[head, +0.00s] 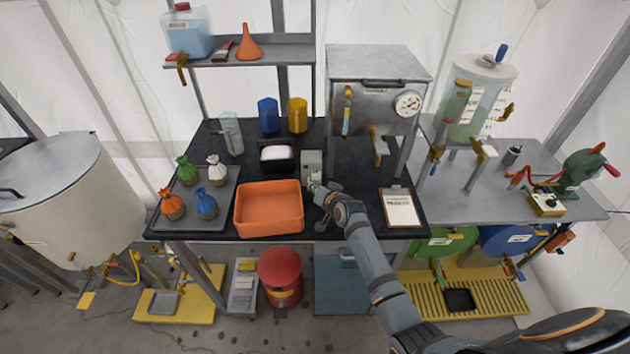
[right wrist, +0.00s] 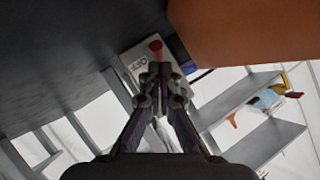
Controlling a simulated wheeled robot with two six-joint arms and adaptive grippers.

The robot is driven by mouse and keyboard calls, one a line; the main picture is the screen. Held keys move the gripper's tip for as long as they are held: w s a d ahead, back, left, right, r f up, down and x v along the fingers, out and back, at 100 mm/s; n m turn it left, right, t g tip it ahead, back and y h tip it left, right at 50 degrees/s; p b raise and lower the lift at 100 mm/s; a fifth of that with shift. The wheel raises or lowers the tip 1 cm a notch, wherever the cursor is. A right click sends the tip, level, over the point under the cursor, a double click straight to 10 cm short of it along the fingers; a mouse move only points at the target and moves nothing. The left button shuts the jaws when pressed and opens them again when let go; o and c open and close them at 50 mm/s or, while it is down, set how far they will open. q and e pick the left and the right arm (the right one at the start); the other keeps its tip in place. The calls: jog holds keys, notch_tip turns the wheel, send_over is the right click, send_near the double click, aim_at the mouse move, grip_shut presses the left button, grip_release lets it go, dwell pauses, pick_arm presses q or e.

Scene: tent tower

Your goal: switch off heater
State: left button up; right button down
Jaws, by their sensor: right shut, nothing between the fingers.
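A small grey box (head: 311,160) stands on the black table, behind and right of the orange tray. In the right wrist view the box (right wrist: 137,65) has a red knob (right wrist: 156,46) and dark lettering that seems to read OFF. My right gripper (head: 316,188) is shut and empty just in front of the box. In the right wrist view its closed fingertips (right wrist: 160,70) lie close to the red knob; I cannot tell whether they touch. A metal cabinet (head: 375,65) with a round gauge stands behind on legs; I cannot tell if it is the heater. My left gripper is not in view.
The orange tray (head: 242,222) is close left of my right gripper. A clipboard (head: 402,207) lies to its right. Blue (head: 268,115) and yellow (head: 298,115) cups stand behind. Several tied sacks sit on a grey tray (head: 225,205) at the left.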

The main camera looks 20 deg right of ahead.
jog(key=shift+r, duration=0.25)
jog(key=shift+s+r+p, duration=0.1)
jog(key=shift+r+p, duration=0.55)
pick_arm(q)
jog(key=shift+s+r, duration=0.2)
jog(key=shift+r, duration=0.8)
pick_arm(e)
jog(key=shift+r, duration=0.2)
pick_arm(q)
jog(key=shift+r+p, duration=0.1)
jog(key=shift+p, duration=0.2)
pick_arm(e)
jog(key=shift+r, duration=0.1)
